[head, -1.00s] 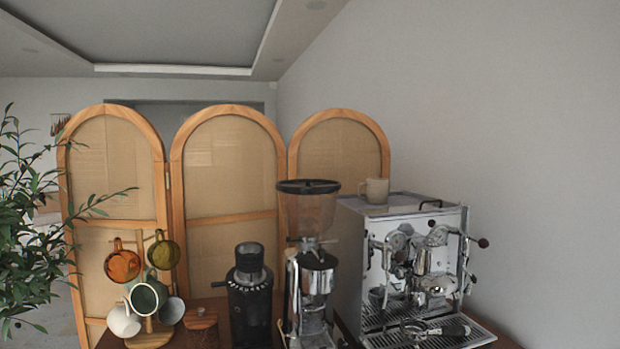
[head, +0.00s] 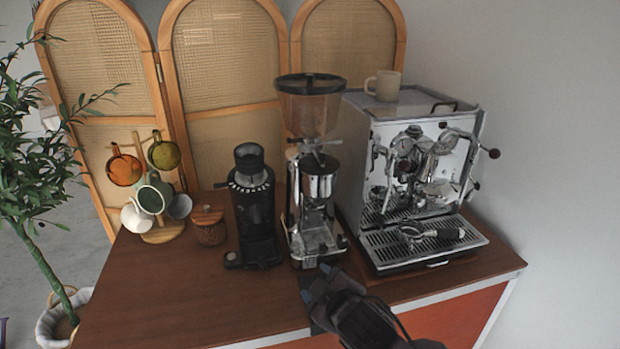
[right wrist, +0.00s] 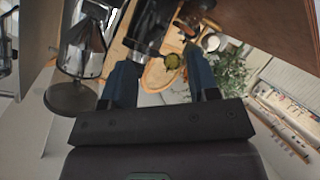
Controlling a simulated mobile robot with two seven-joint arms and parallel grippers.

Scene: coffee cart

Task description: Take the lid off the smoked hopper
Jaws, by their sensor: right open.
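The smoked hopper (head: 309,113) sits on top of the chrome grinder (head: 318,185) in the head view. Its black round lid (head: 310,83) is on the hopper's top rim. My right gripper (head: 314,281) is low in front of the grinder, near the counter's front edge, well below the lid and apart from it. In the right wrist view, its blue fingers (right wrist: 158,72) are spread with nothing held between them. A dark disc at the left of that view (right wrist: 70,98) looks like the lid, seen upside down. My left gripper is in neither view.
A black grinder (head: 255,205) stands left of the chrome one. The espresso machine (head: 415,165) stands close on its right, with a beige mug (head: 383,86) on top. The counter's left front (head: 165,300) is clear.

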